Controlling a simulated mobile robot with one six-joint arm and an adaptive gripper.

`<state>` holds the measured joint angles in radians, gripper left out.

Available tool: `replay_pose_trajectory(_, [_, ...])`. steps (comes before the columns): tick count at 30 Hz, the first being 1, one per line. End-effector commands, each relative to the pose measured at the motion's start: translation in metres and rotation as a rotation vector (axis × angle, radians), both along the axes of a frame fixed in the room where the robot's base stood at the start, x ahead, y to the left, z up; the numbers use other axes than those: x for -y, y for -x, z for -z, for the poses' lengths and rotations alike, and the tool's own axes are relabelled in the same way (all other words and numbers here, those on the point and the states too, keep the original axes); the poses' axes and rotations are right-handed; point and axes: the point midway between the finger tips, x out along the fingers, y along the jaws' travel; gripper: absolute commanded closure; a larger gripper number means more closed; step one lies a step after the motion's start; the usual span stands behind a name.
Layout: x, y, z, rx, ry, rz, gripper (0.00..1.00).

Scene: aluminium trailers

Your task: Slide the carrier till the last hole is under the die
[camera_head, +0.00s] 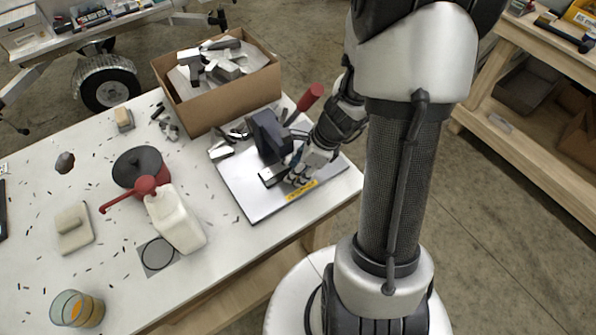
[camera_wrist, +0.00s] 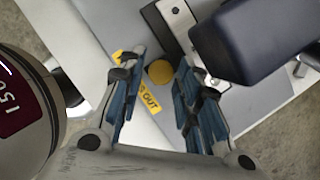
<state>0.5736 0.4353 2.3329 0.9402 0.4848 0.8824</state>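The press, with a dark blue body (camera_head: 267,135) and a red lever (camera_head: 309,97), stands on a pale grey baseplate (camera_head: 247,200). In the wrist view the carrier (camera_wrist: 151,18) holds a light metal strip with dark holes (camera_wrist: 177,13), passing beside the blue press body (camera_wrist: 262,42). The die and any hole under it are hidden. My gripper (camera_head: 299,172) is low over the plate. In the wrist view my gripper (camera_wrist: 158,68) is open, its fingers either side of a yellow round knob (camera_wrist: 160,72); contact is unclear.
A cardboard box of metal offcuts (camera_head: 236,104) stands behind the press. Small dark bits litter the table.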

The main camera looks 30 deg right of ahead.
Motion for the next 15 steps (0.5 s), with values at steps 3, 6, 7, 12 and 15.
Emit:
replay_pose_trajectory(3, [-0.0001,-0.0005,0.0003,0.001,0.001,-0.001,0.69])
replay_pose_trajectory(6, [-0.0001,-0.0005,-0.0001,0.001,0.001,-0.001,0.69])
replay_pose_trajectory(7, [-0.0002,-0.0004,-0.0001,0.001,0.001,-0.001,0.69])
replay_pose_trajectory(12, [-0.0001,-0.0004,-0.0002,0.001,0.001,-0.001,0.8])
replay_pose_trajectory(15, [-0.0001,-0.0004,-0.0002,0.001,0.001,-0.001,0.87])
